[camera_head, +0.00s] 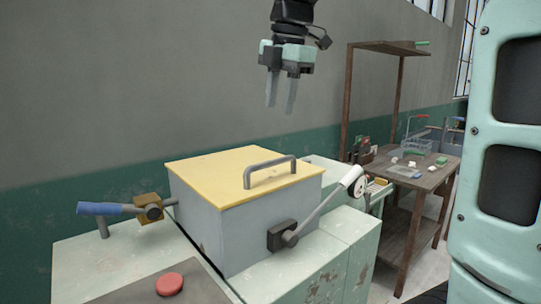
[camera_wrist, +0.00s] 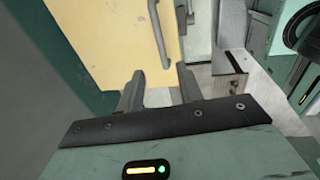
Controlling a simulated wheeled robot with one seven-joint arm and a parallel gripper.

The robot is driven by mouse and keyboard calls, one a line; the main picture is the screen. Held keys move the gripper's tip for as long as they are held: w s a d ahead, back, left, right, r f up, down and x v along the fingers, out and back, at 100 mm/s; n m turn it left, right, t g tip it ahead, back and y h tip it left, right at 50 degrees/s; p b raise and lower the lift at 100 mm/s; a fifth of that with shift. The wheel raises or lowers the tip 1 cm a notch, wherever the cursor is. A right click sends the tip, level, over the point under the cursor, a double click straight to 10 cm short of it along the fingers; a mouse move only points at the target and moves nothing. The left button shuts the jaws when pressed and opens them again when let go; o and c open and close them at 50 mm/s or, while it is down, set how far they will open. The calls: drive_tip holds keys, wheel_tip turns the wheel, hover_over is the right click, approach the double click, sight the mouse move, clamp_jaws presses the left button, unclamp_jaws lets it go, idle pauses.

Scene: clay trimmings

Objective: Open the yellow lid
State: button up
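The yellow lid (camera_head: 218,170) lies flat and closed on top of a grey box (camera_head: 258,229). A grey bar handle (camera_head: 270,167) is fixed across the lid near its right side. My gripper (camera_head: 280,109) hangs above the lid and handle, fingers pointing down, open and empty, with clear air below it. In the wrist view the lid (camera_wrist: 106,42) fills the upper left, with its handle (camera_wrist: 158,35) beyond my fingertips (camera_wrist: 160,78). My gripper touches neither the lid nor the handle.
A lever with a white knob (camera_head: 352,180) is on the box's right side. A blue-handled lever (camera_head: 98,209) stands at left. A red button (camera_head: 169,284) is in front. A wooden shelf table (camera_head: 432,177) with small items stands at the back right. A wall is behind.

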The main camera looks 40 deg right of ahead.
sight(272, 162)
drive_tip(key=f, duration=0.4)
drive_tip(key=w+f, duration=0.1)
drive_tip(key=f, duration=0.3)
drive_tip(key=w+f, duration=0.1)
drive_tip(key=f, duration=0.3)
drive_tip(key=shift+w+f, duration=0.2)
drive_tip(key=shift+f, duration=0.1)
clamp_jaws()
